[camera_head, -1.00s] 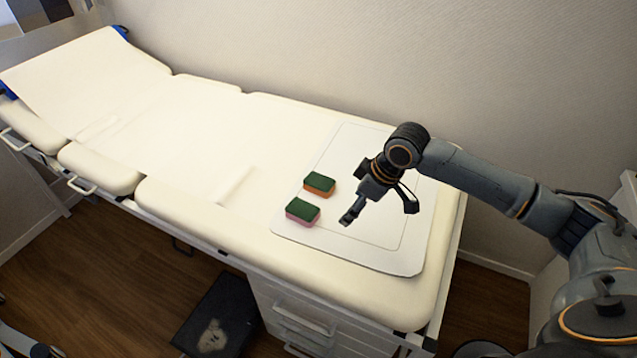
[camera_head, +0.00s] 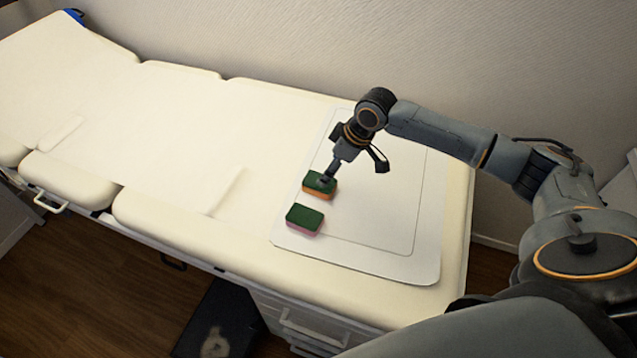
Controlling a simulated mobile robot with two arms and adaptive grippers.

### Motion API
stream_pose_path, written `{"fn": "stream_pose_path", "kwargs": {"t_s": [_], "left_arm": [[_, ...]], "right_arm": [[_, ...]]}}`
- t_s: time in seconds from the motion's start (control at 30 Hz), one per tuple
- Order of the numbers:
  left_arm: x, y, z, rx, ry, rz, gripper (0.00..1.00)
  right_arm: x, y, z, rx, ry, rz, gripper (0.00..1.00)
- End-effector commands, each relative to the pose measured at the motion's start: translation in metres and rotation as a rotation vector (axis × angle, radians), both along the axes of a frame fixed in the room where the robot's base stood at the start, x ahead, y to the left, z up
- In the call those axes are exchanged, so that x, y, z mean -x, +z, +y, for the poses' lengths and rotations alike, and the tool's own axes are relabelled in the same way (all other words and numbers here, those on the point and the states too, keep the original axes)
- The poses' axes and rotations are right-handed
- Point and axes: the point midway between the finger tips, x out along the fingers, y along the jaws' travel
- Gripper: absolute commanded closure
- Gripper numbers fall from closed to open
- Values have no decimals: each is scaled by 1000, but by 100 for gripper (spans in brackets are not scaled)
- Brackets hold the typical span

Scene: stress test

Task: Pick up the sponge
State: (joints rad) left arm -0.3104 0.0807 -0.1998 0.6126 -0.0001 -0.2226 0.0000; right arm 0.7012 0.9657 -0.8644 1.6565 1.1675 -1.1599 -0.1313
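Two sponges with green tops lie on a white board (camera_head: 385,262) on the bed. The farther sponge has an orange base (camera_head: 319,195). The nearer sponge (camera_head: 304,221) has a pink base. My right gripper (camera_head: 352,172) is open, its two fingers spread apart. One fingertip is over the top of the orange sponge and hides part of it; whether it touches is unclear. The other finger is off to the right, above the board. My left gripper is not in view.
The cream padded bed (camera_head: 160,130) stretches to the left and is mostly clear. A textured wall (camera_head: 400,50) runs behind it. Drawers (camera_head: 310,330) are under the bed's near side, and a dark box (camera_head: 215,325) is on the floor.

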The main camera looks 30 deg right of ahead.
Motion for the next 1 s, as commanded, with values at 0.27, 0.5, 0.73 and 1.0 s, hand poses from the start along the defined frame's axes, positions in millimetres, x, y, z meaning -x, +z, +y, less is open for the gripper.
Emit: {"fn": "stream_pose_path", "kwargs": {"t_s": [0.27, 0.5, 0.73, 1.0], "left_arm": [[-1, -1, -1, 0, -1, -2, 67], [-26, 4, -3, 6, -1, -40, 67], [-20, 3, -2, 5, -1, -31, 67], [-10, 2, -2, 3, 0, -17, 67]], "right_arm": [[-9, -27, 7, -1, 0, -1, 21], [-19, -55, 16, -1, 1, 1, 21], [-25, -74, 19, 0, 0, 0, 21], [-25, -74, 19, 0, 1, 0, 36]]}}
